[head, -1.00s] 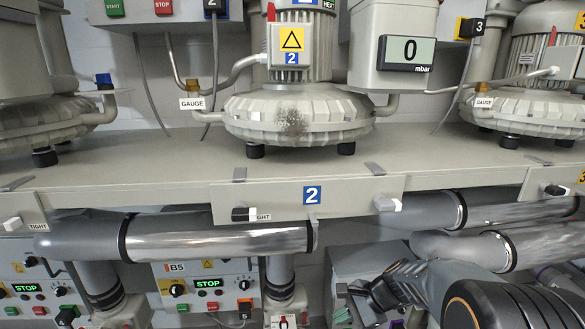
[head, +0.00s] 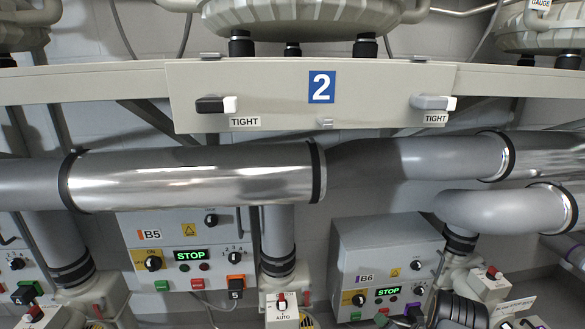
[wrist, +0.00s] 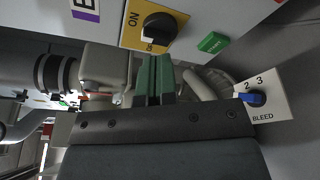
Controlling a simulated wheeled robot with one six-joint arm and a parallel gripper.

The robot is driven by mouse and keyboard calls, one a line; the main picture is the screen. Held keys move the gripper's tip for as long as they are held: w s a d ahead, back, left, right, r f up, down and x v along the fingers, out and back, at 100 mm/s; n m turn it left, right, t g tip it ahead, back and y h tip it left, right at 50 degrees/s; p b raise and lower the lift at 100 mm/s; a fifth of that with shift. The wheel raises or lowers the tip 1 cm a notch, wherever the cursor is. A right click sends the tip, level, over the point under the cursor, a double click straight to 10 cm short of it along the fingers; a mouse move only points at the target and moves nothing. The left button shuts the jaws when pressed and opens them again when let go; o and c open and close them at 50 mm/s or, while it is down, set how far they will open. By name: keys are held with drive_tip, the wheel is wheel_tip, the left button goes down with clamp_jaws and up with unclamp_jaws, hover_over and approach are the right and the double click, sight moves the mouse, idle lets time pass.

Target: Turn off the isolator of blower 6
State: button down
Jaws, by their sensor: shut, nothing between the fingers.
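The B6 control box (head: 385,262) stands at the lower right in the head view, with a green STOP display. Its isolator (head: 354,299) is a black rotary knob on a yellow plate. In the wrist view the isolator knob (wrist: 158,28) is at the top middle, with the word ON on the plate to its left. I cannot tell exactly where the knob points. My gripper (wrist: 156,60) has its green fingers together and empty, with their tips just below the yellow plate in the picture. Whether they touch it is unclear.
A green button (wrist: 213,42) is right of the isolator. A blue BLEED knob (wrist: 256,99) is further right. Grey pipes (head: 200,172) run above the boxes. The B5 box (head: 185,225) stands to the left. A white-topped AUTO unit (head: 282,304) stands between the boxes.

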sight(360, 302)
drive_tip(key=shift+m+h, duration=0.3)
drive_tip(key=shift+m, duration=0.1)
drive_tip(key=shift+w+f+b, duration=0.2)
drive_tip(key=shift+w+b, duration=0.45)
drive_tip(key=shift+w, duration=0.5)
drive_tip(key=shift+w+f+b, duration=0.25)
drive_tip(key=shift+w+b, duration=0.35)
drive_tip(key=shift+w, duration=0.55)
drive_tip(key=shift+w+f+b, duration=0.2)
drive_tip(key=shift+w+b, duration=0.45)
drive_tip(key=shift+w, duration=0.5)
drive_tip(key=shift+s+a, duration=0.1)
drive_tip(key=shift+a, duration=0.55)
